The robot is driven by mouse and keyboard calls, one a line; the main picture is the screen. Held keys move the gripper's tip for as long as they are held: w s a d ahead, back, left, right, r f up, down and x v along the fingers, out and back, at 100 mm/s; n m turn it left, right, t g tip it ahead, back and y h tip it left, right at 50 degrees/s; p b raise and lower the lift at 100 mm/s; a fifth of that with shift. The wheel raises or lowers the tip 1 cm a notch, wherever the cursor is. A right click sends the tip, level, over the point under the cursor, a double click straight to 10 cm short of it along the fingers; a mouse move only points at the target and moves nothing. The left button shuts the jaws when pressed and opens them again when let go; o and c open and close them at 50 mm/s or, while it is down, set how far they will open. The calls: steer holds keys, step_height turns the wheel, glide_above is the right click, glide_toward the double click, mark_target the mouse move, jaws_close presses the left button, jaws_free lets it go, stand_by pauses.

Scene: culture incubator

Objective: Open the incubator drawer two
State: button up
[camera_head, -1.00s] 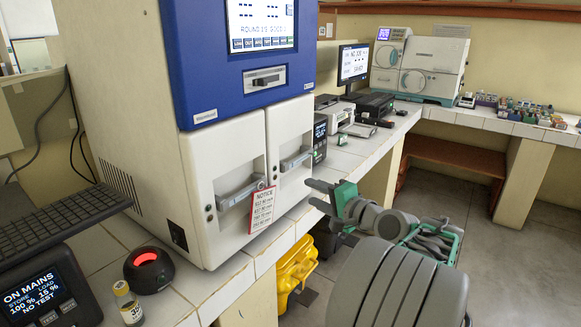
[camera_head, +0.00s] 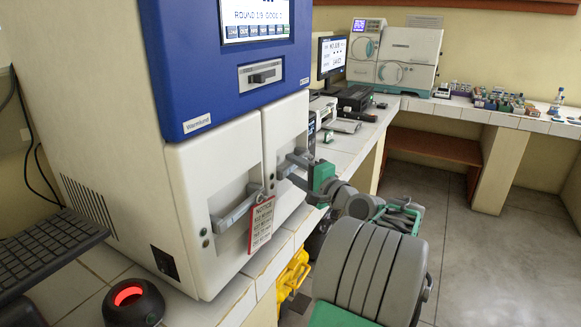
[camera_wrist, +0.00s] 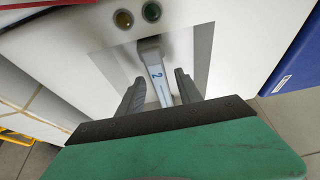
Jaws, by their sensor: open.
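The white and blue incubator (camera_head: 105,110) stands at the left with two drawer fronts side by side, both flush with the body. Drawer two (camera_head: 284,125) is the right one. Its grey bar handle (camera_head: 297,157) carries a "2" on its label in the wrist view (camera_wrist: 157,74). My gripper (camera_wrist: 158,88) is open, with one finger on each side of the handle bar; I cannot tell whether either finger touches it. In the head view my gripper (camera_head: 304,172) is at this handle, its fingertips partly hidden. The left drawer (camera_head: 215,170) has its own handle (camera_head: 236,212).
A red and white notice tag (camera_head: 261,224) hangs at the left handle. A keyboard (camera_head: 42,252) and a black device with a red light (camera_head: 133,304) are on the counter at left. A yellow bin (camera_head: 291,275) stands below. The floor (camera_head: 470,250) at right is clear.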

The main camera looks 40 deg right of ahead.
steer(key=shift+w+d, duration=0.1)
steer(key=shift+w, duration=0.55)
steer(key=shift+c, duration=0.4)
jaws_close()
stand_by(0.5)
